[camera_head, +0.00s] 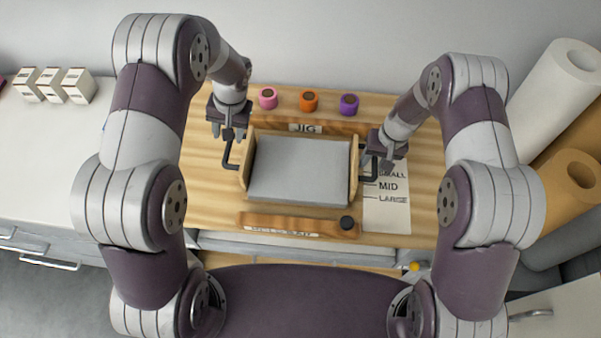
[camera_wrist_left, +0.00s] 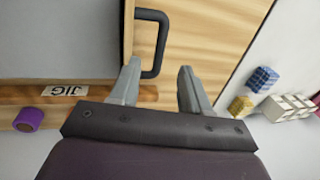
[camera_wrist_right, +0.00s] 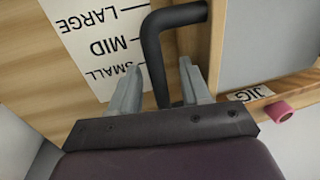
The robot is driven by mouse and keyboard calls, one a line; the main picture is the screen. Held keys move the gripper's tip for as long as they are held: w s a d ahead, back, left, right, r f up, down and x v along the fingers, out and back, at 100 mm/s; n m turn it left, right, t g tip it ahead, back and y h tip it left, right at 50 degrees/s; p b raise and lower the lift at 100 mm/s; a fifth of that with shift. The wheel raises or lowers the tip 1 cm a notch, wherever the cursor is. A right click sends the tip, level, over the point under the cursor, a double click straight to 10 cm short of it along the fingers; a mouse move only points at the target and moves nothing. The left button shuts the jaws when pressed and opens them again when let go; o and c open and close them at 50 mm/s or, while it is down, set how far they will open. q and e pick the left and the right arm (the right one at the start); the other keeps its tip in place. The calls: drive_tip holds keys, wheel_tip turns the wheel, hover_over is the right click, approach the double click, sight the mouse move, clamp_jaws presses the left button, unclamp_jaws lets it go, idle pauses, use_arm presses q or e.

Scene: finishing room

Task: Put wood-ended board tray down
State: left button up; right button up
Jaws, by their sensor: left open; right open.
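The wood-ended board tray (camera_head: 300,170) has a flat grey board, upright wooden ends and a black handle on each end. It appears to rest level on the wooden worktop, in front of the JIG label (camera_head: 305,128). My left gripper (camera_head: 229,135) is open at the tray's left handle (camera_head: 231,155); in the left wrist view the handle's near corner (camera_wrist_left: 150,74) lies between the fingertips. My right gripper (camera_head: 379,150) is open at the right handle (camera_wrist_right: 155,60), whose bar runs between its fingers in the right wrist view. Contact with the fingers cannot be told.
A size sheet (camera_head: 388,215) marked SMALL, MID, LARGE lies right of the tray. A wooden strip (camera_head: 285,226) with a black knob (camera_head: 347,223) lies in front. Pink (camera_head: 268,98), orange (camera_head: 308,101) and purple (camera_head: 349,104) rolls stand behind. Paper rolls (camera_head: 556,95) stand at right.

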drive_tip(key=shift+r, duration=0.1)
use_arm(q)
drive_tip(key=shift+v, duration=1)
use_arm(e)
wheel_tip(320, 180, up, 12)
drive_tip(key=d, duration=0.2)
drive_tip(key=shift+f, duration=0.2)
drive_tip(key=shift+d, duration=0.1)
